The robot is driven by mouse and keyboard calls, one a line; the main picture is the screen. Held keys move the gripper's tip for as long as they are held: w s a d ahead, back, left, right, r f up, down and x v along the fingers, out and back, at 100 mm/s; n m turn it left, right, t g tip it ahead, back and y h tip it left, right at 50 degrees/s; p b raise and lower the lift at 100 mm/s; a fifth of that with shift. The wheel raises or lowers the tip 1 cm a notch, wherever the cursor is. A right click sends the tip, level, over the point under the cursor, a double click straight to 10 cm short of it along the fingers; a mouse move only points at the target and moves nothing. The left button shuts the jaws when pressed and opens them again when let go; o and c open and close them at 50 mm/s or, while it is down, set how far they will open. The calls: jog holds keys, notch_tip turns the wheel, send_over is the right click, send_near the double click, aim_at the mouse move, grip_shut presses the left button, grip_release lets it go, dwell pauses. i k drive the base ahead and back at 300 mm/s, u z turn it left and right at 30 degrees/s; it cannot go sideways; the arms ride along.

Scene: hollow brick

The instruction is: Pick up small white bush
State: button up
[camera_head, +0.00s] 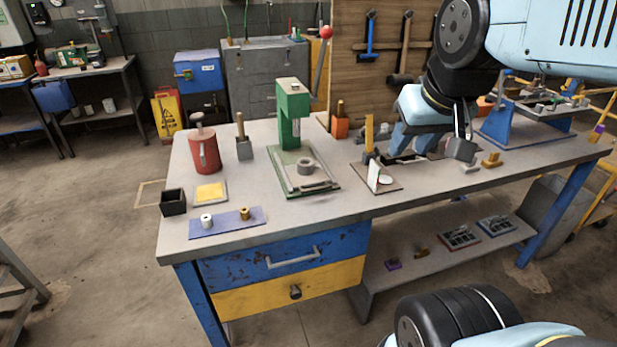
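A small white ring-shaped bush (207,221) stands upright on a flat blue mat (226,226) at the front left of the workbench. A brass-coloured bush (244,214) stands to its right on the same mat. My gripper (463,140) hangs over the right part of the bench, far to the right of the white bush and apart from it. Its fingertips are small and dark beside a grey block (461,151), so I cannot tell their opening or whether they touch the block.
A black open box (173,202), a yellow-topped plate (211,193) and a red can (204,155) stand near the mat. A green press (290,115) rises mid-bench, with a small stand (378,183) to its right. The front middle of the bench is clear.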

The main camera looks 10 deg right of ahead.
aim_at(207, 222)
jog(key=z, duration=0.65)
jog(key=k, duration=1.15)
jog(key=u, duration=0.6)
jog(key=i, duration=1)
jog(key=z, duration=0.1)
